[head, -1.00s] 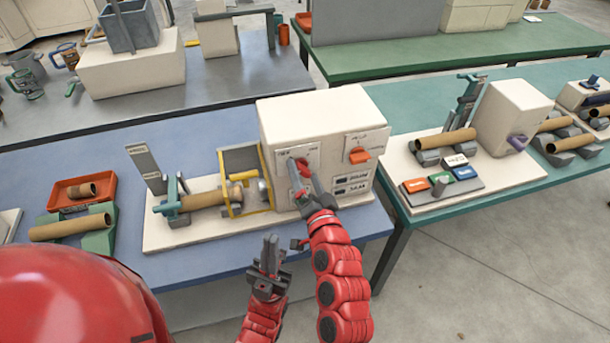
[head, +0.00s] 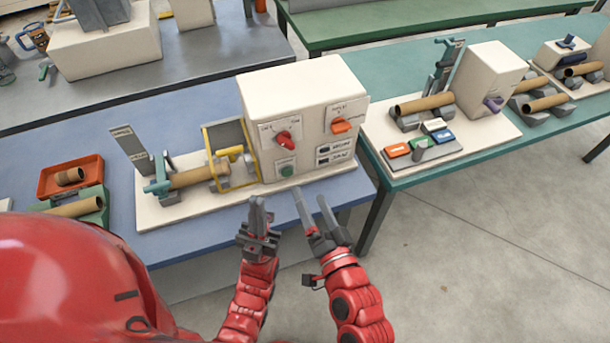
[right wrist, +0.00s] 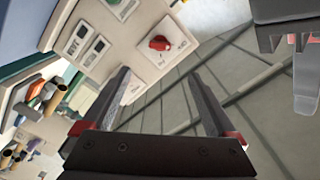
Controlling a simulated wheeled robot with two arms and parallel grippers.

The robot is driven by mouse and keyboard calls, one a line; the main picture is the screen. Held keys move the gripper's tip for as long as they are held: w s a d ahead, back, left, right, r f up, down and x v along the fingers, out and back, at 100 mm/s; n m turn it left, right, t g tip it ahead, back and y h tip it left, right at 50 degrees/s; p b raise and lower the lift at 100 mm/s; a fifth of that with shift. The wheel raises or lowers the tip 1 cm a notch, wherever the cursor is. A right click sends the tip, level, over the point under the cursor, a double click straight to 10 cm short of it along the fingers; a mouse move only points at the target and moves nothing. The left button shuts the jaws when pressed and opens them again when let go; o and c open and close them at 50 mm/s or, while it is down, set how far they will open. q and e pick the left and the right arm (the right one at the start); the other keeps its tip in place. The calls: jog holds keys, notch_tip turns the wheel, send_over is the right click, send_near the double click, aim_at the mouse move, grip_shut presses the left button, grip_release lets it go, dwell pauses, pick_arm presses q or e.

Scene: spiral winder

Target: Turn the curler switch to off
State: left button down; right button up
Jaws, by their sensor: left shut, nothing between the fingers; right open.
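The white machine box (head: 300,85) stands on the blue table. Its front panel carries a red knob (head: 285,140) at upper left and an orange switch (head: 341,126) at upper right. The labels are too small to read surely. An orange-red knob also shows at the top of the right wrist view (right wrist: 160,43). My right gripper (head: 310,194) is open and empty, in front of and below the panel, apart from both controls. Its two fingers also show in the right wrist view (right wrist: 158,75). My left gripper (head: 258,202) is shut and empty, left of the right one.
A green button (head: 287,171) and two dark displays sit low on the panel. A brown tube (head: 198,178) lies in the winder beside the box, near a yellow guard frame (head: 206,140). A green table (head: 480,160) with another station stands at right. Floor is open in front.

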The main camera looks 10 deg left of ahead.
jog(key=shift+p+v, duration=0.3)
jog(key=shift+v, duration=0.6)
